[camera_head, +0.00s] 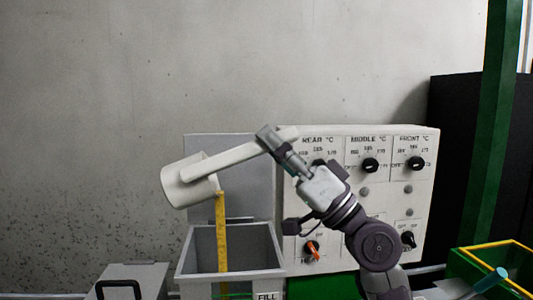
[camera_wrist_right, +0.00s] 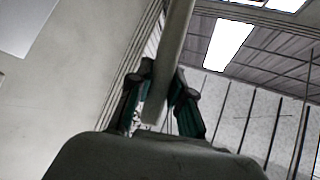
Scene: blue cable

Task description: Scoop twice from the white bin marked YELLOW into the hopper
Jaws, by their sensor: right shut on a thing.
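A white scoop (camera_head: 188,182) hangs tilted above the open grey hopper (camera_head: 182,262). Its mouth points down to the right. A yellow stream (camera_head: 221,235) falls from the scoop's lip into the hopper. My right gripper (camera_head: 273,141) is shut on the end of the scoop's long handle (camera_head: 236,157), up and right of the hopper. The handle also runs between the fingers in the right wrist view (camera_wrist_right: 175,45). The hopper's lid (camera_head: 230,155) stands open behind it. The inside bottom of the hopper is hidden. The bin marked YELLOW does not show, nor does my left gripper.
A white control panel (camera_head: 390,205) with several black knobs and one orange knob stands right of the hopper, behind my right arm. A grey box (camera_head: 145,277) with a black handle is at lower left. A green container with a yellow rim (camera_head: 510,243) is at lower right.

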